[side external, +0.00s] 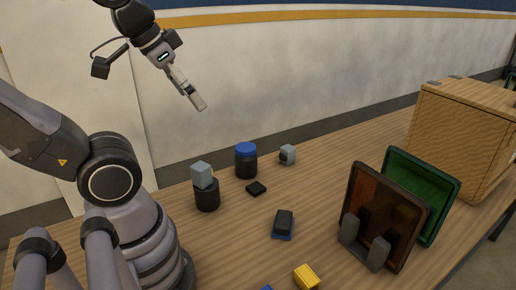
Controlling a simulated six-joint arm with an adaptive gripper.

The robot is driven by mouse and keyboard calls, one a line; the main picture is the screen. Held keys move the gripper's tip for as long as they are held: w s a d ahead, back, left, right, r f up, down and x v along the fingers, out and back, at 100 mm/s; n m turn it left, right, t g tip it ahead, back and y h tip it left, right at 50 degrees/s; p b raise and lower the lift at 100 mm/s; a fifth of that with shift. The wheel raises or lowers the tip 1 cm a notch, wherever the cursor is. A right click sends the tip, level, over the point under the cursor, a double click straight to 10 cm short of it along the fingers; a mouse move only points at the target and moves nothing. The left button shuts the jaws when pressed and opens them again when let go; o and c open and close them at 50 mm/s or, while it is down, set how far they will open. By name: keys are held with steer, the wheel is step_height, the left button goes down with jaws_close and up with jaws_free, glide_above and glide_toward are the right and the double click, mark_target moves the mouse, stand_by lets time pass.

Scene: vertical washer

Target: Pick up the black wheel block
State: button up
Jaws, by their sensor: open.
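My gripper (198,101) is high above the far left of the table, well away from the objects. It is open and empty, seen nearly edge-on. A small flat black block (256,188) lies on the table near the middle. A larger black block (284,220) rests on a blue piece closer to the camera. A grey block (288,154) with a dark round patch sits farther back. I cannot tell from this view which of these is the black wheel block.
A grey cube (202,174) sits on a dark cylinder (207,197). A blue-lidded dark jar (246,162) stands behind it. A yellow block (306,277) is in front. An upright brown tray (408,205), a green tray (440,190) and a wooden crate (462,130) occupy the right.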

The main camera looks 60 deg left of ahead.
steer(key=m+g+y, duration=0.6)
steer(key=m+y, duration=0.6)
steer(key=m, duration=0.3)
glide_above(292, 150)
steer(key=d, duration=0.6)
step_height(292, 150, down, 26)
steer(key=f+m, duration=0.1)
steer(key=f, duration=0.2)
steer(key=a+f+m+y, duration=0.1)
steer(key=f, duration=0.2)
steer(key=f+m+y, duration=0.1)
steer(key=f, duration=0.2)
steer(key=shift+s+a+f, duration=0.1)
steer(key=shift+a+f, duration=0.1)
steer(key=shift+a, duration=0.2)
steer(key=x, duration=0.6)
steer(key=shift+a+f, duration=0.1)
steer(key=shift+a, duration=0.25)
steer(key=c, duration=1.4)
